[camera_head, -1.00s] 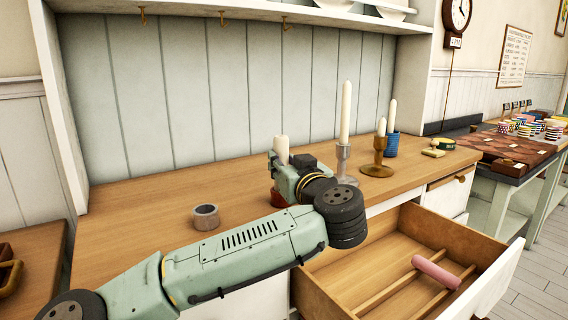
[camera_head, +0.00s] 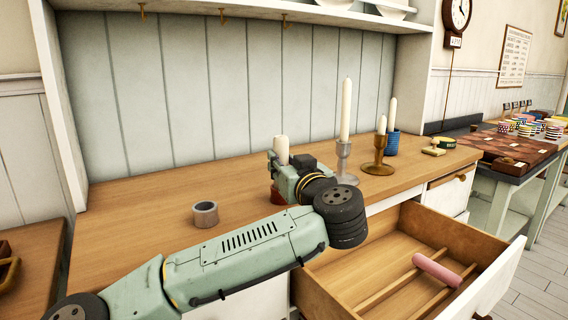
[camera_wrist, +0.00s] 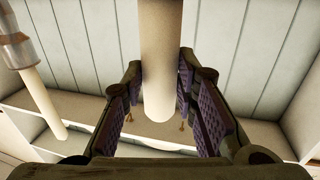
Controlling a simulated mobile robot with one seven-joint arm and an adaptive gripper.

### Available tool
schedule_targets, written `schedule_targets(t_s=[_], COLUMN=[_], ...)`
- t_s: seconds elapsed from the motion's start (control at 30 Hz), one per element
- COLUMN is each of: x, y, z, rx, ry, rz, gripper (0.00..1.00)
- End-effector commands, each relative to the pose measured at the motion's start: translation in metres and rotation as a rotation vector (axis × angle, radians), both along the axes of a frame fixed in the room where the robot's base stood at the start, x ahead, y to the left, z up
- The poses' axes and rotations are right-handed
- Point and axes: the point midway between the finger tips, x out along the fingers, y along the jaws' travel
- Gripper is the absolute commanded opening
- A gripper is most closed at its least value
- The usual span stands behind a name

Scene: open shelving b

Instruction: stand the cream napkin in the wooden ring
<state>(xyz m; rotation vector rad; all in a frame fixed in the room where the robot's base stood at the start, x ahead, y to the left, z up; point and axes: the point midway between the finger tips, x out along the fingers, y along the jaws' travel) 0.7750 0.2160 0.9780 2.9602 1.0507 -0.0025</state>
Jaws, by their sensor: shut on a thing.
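The cream napkin (camera_head: 282,147) is a pale upright roll standing up out of my gripper (camera_head: 279,168) over the wooden counter. In the wrist view, the cream napkin (camera_wrist: 162,65) sits between the two ridged fingers of my gripper (camera_wrist: 160,95), which are shut on it. The wrist picture is upside down, so the roll's rounded upper end points down. A reddish-brown thing (camera_head: 277,199) shows low behind my gripper, mostly hidden; I cannot tell whether it is the wooden ring or whether the roll's lower end is in it. My arm hides that end.
Right of my gripper stand a silver candlestick (camera_head: 343,160), a brass candlestick (camera_head: 379,160) and a blue cup (camera_head: 392,144). The open drawer (camera_head: 375,270) below holds a pink roll (camera_head: 437,270).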

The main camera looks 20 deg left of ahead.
Motion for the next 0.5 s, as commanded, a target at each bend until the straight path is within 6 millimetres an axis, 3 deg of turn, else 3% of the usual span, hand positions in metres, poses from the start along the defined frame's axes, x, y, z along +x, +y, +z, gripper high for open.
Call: schedule_targets(t_s=[0.5], x=[0.0001], y=[-0.0001], z=[-0.0088], rx=[0.0], ry=[-0.001], rz=[0.0], gripper=[0.0])
